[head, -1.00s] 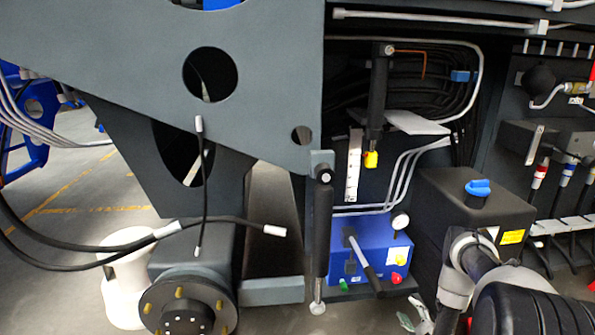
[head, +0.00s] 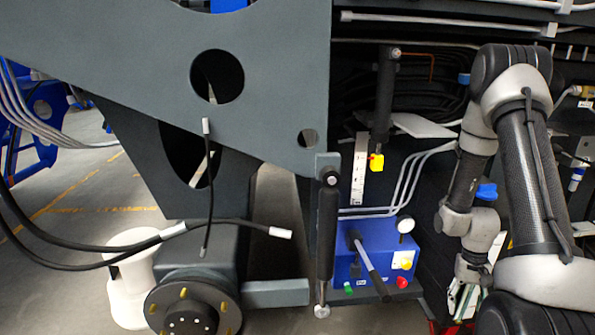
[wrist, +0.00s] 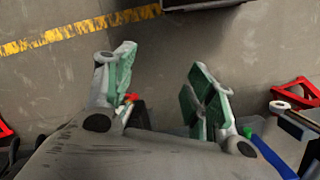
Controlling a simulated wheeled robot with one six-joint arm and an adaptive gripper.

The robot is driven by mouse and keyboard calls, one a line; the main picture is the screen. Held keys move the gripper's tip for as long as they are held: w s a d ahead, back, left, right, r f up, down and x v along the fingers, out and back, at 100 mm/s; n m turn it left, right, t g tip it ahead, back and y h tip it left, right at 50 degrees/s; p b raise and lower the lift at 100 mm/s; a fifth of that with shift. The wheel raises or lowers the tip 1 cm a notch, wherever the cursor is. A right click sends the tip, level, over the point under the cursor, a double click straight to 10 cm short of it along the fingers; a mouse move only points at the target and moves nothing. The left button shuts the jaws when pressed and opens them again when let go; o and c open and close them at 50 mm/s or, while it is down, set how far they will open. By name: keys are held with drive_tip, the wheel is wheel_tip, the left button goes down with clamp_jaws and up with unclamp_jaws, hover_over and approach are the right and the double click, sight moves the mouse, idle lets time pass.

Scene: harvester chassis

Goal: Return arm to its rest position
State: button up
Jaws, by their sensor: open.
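My arm is folded upright at the right of the head view, with its elbow high and its wrist hanging low. My gripper (head: 466,298) is at the lower right of the head view, pointing down and partly cut off by my own arm. In the wrist view my gripper (wrist: 160,92) shows two green-padded fingers spread well apart. Nothing is between the fingers except the view of the grey floor (wrist: 220,60) beyond them.
The harvester chassis plate (head: 130,70) fills the upper left. A blue box with a lever (head: 365,250) stands left of my gripper. A wheel hub (head: 190,310) and hoses (head: 100,255) are lower left. Red parts (wrist: 290,92) show in the wrist view.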

drive_tip(key=s+a+r+n+t, duration=0.1)
drive_tip(key=s+a+r, duration=0.3)
drive_tip(key=r, duration=0.9)
drive_tip(key=s+a+r+n+t, duration=0.2)
drive_tip(key=s+a+r+t, duration=0.1)
drive_tip(key=r, duration=1)
drive_tip(key=s+a+r+n+t, duration=0.2)
drive_tip(key=s+a+r, duration=0.3)
drive_tip(key=r, duration=0.8)
drive_tip(key=shift+s+a+r+t, duration=0.3)
drive_tip(key=shift+a+t, duration=0.3)
drive_tip(key=shift+a, duration=0.1)
